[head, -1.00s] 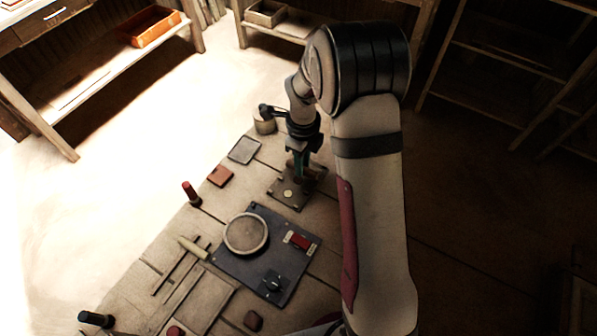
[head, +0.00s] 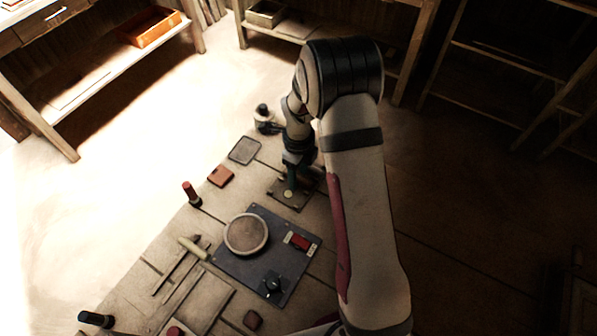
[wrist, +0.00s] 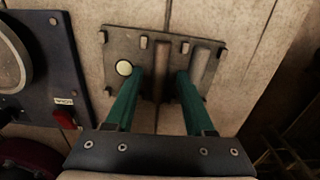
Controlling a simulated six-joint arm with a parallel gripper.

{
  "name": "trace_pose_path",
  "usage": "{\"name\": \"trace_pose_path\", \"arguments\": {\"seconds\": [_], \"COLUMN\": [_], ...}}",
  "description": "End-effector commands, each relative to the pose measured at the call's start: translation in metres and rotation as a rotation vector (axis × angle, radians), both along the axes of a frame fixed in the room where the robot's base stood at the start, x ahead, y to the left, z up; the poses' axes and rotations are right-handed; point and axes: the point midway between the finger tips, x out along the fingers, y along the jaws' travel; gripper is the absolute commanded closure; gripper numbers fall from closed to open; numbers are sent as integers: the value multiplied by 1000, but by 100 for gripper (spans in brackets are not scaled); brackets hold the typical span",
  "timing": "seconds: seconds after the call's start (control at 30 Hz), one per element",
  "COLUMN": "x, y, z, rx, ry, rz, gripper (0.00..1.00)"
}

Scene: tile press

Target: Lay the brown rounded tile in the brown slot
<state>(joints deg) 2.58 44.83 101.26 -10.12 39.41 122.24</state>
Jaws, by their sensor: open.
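My gripper (wrist: 160,76) is open, its two green fingers apart over a small brownish-grey plate (wrist: 113,45). In the head view my gripper (head: 291,188) is low at this plate (head: 278,198). A brown strip (wrist: 162,62) runs along the plate between the fingers, and a grey strip (wrist: 202,62) lies right of it. I cannot tell whether the brown strip is a slot or a tile in it. A pale round disc (wrist: 124,68) is beside the left finger. Whether my fingertips touch the plate is unclear.
A dark panel (head: 237,271) carries a round pad (head: 246,234), a red switch (head: 298,241) and a black knob (head: 273,283). A reddish-brown square block (head: 220,176), a grey square tray (head: 244,150) and an upright red-brown cylinder (head: 191,194) stand along the bench's left side.

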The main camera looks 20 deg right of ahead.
Motion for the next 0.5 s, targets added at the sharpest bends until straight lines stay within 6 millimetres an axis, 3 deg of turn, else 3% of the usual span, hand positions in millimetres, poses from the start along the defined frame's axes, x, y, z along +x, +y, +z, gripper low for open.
{"name": "trace_pose_path", "arguments": {"seconds": [0.17,0.5], "x": [1,1], "y": [0,0], "z": [9,99], "rx": [0,0], "ry": [-3,-4], "rz": [0,0], "gripper": [46,46]}}
